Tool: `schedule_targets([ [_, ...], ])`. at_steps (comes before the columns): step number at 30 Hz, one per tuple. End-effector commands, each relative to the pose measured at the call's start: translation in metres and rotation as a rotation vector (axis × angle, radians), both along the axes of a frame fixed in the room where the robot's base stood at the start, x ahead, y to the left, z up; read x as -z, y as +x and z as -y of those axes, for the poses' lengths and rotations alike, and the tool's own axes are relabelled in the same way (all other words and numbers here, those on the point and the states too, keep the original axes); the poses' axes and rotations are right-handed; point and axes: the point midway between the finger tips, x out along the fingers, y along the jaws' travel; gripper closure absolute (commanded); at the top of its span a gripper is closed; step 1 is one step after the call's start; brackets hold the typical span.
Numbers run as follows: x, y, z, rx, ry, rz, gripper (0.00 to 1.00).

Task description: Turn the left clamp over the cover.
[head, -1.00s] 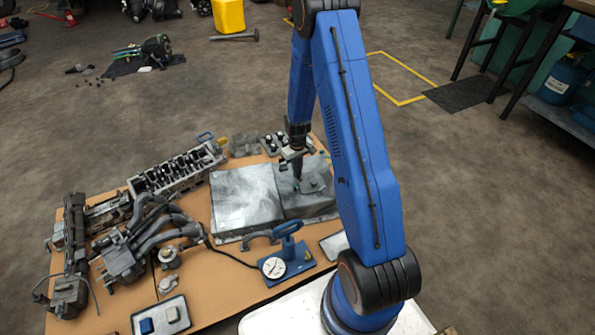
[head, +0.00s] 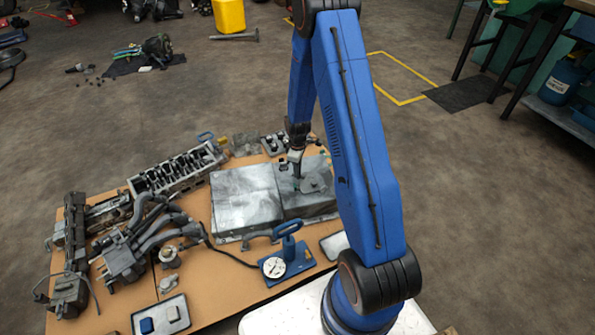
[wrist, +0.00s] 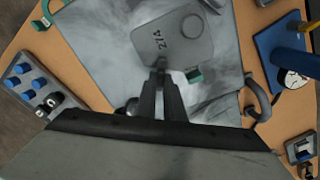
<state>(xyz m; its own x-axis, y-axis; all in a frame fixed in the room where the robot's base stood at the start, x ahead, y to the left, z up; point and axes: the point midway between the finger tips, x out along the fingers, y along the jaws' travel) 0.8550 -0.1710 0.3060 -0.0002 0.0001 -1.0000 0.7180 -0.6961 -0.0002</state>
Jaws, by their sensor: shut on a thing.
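The cover (wrist: 172,42) is a flat grey plate marked 274 with a round boss, lying on the grey block. It also shows in the head view (head: 316,184). My gripper (wrist: 161,75) points down at the cover's left edge as the head view (head: 297,178) sees it. Its fingers are close together, shut on the left clamp, a small part mostly hidden between and below the fingertips. A teal tab (wrist: 195,76) lies beside the cover, just right of the fingers in the wrist view.
A blue gauge stand (head: 286,262) stands in front of the block. A tray of blue-capped parts (wrist: 38,84) is behind it. A teal loop (wrist: 42,21) shows at the wrist view's upper left. The engine head (head: 177,172) and manifold lie left.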

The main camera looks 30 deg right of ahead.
Motion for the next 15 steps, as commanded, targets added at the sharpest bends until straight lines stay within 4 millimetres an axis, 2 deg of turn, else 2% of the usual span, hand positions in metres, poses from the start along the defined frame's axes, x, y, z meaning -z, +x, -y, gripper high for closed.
schedule_targets([
  [14,-0.0002,0.0,0.0001,-0.015,0.0,0.0,1.0],
  [15,-0.0002,0.0,0.0001,-0.015,0.0,0.0,0.87],
])
